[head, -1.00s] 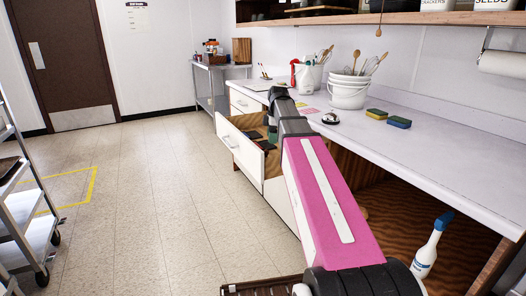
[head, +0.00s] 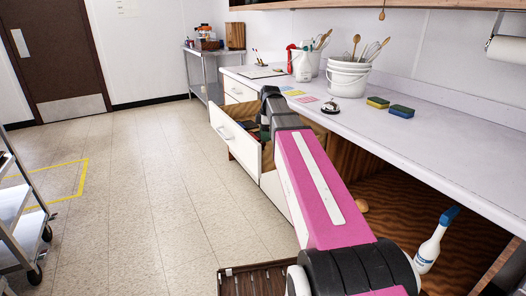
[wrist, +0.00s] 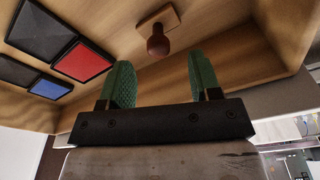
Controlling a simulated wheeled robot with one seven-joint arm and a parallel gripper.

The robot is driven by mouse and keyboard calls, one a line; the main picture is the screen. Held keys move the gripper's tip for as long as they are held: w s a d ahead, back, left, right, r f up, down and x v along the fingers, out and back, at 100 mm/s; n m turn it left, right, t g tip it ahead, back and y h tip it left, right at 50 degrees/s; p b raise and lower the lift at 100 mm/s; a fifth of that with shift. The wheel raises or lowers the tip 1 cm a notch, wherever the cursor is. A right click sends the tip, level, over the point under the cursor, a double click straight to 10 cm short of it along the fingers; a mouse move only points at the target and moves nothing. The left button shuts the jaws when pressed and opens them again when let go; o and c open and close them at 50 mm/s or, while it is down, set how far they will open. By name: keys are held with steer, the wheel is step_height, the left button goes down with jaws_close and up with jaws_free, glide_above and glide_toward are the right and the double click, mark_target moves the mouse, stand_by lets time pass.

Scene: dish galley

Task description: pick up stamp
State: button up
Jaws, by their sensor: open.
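The stamp (wrist: 158,42) has a dark red-brown rounded handle on a light wooden square base. In the wrist view it is at the top middle, inside the wooden drawer (wrist: 245,65). My gripper (wrist: 161,76) has two green fingers, apart and empty. In the picture the stamp's handle lies between and beyond the fingertips, with no visible contact. In the head view the pulled-out drawer (head: 233,138) has a white front, and my gripper is over or in it, mostly hidden by my arm. The stamp cannot be made out there.
Red (wrist: 83,62), blue (wrist: 47,88) and dark pads (wrist: 40,30) lie in the drawer beside the stamp. The drawer walls are close around. On the counter (head: 440,135) are a bell (head: 331,107), sponges (head: 401,111) and utensil buckets (head: 346,78).

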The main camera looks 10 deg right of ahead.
mark_target(263, 143)
steer(key=shift+w+a+f, duration=0.1)
steer(key=shift+a+f, duration=0.1)
steer(key=shift+f, duration=1.05)
steer(key=shift+w+a+f, duration=0.1)
steer(key=shift+a+f, duration=0.05)
steer(key=shift+f, duration=1.05)
steer(key=c, duration=1)
